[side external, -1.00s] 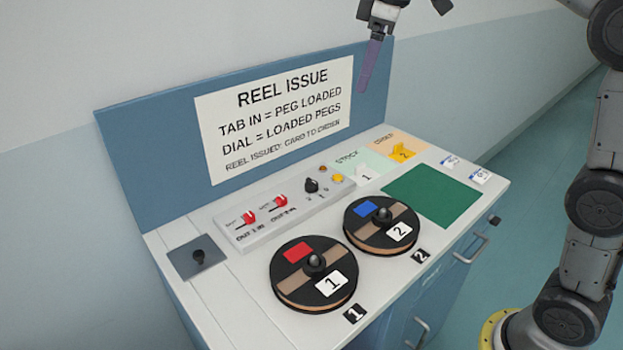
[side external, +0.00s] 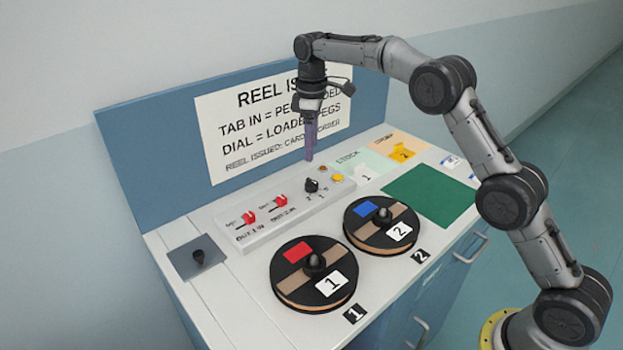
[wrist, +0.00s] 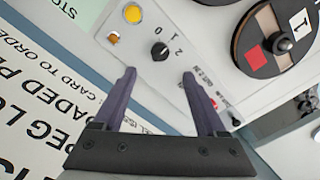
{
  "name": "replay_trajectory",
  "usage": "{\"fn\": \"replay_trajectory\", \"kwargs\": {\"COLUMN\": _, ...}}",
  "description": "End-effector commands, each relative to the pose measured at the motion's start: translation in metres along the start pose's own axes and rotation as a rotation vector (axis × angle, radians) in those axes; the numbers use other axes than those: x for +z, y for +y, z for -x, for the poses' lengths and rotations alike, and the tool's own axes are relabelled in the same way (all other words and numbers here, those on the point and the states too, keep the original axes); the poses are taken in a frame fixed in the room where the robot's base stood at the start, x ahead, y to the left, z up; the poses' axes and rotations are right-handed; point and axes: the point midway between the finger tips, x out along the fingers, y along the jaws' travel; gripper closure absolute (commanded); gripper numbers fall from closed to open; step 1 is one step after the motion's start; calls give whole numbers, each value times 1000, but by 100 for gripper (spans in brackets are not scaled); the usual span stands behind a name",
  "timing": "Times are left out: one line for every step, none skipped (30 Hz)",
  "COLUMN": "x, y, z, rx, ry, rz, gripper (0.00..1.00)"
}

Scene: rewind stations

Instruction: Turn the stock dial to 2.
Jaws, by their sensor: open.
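The stock dial (side external: 311,185) is a small black knob on the light grey panel. In the wrist view the dial (wrist: 159,51) shows a white mark, with a 2 and a 0 printed near it. My gripper (side external: 309,158) points down just above and behind the dial in the side view. In the wrist view my gripper (wrist: 159,75) is open and empty, with purple fingers apart and the dial beyond their tips, between them in the picture. The dial's exact setting is too small to tell.
Two red switches (side external: 249,217) sit left of the dial, and a yellow button (side external: 337,178) is right of it. Reel 1 (side external: 290,283) and reel 2 (side external: 368,233) lie in front. The sign board (side external: 230,130) stands close behind. A green mat (side external: 432,195) is clear.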

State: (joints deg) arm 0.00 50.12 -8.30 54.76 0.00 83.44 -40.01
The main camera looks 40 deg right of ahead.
Motion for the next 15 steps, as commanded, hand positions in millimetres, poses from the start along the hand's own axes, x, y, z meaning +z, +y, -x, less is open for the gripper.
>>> {"fn": "replay_trajectory", "kwargs": {"x": 1, "y": 0, "z": -11, "rx": -3, "ry": -4, "rz": 0, "gripper": 26}}
{"fn": "replay_trajectory", "kwargs": {"x": 1, "y": -1, "z": -18, "rx": -4, "ry": -4, "rz": 0, "gripper": 26}}
{"fn": "replay_trajectory", "kwargs": {"x": 1, "y": -1, "z": -25, "rx": -4, "ry": -4, "rz": 0, "gripper": 26}}
{"fn": "replay_trajectory", "kwargs": {"x": 1, "y": -1, "z": -32, "rx": -4, "ry": -4, "rz": 0, "gripper": 26}}
{"fn": "replay_trajectory", "kwargs": {"x": 1, "y": -1, "z": -38, "rx": -3, "ry": -4, "rz": 0, "gripper": 26}}
{"fn": "replay_trajectory", "kwargs": {"x": 1, "y": -1, "z": -46, "rx": -4, "ry": -4, "rz": 0, "gripper": 26}}
{"fn": "replay_trajectory", "kwargs": {"x": 1, "y": -1, "z": -51, "rx": -3, "ry": -3, "rz": 0, "gripper": 26}}
{"fn": "replay_trajectory", "kwargs": {"x": 1, "y": -1, "z": -57, "rx": -3, "ry": -4, "rz": 0, "gripper": 26}}
{"fn": "replay_trajectory", "kwargs": {"x": 1, "y": 0, "z": -64, "rx": -2, "ry": -3, "rz": 0, "gripper": 26}}
{"fn": "replay_trajectory", "kwargs": {"x": 1, "y": -1, "z": -69, "rx": -2, "ry": -3, "rz": 0, "gripper": 26}}
{"fn": "replay_trajectory", "kwargs": {"x": 1, "y": -1, "z": -74, "rx": -2, "ry": -2, "rz": 0, "gripper": 26}}
{"fn": "replay_trajectory", "kwargs": {"x": 1, "y": -1, "z": -80, "rx": -2, "ry": -2, "rz": 0, "gripper": 26}}
{"fn": "replay_trajectory", "kwargs": {"x": 1, "y": 0, "z": -84, "rx": -1, "ry": -2, "rz": 0, "gripper": 26}}
{"fn": "replay_trajectory", "kwargs": {"x": 1, "y": 0, "z": -88, "rx": -2, "ry": -2, "rz": 0, "gripper": 26}}
{"fn": "replay_trajectory", "kwargs": {"x": 0, "y": 0, "z": -93, "rx": -1, "ry": -2, "rz": 0, "gripper": 26}}
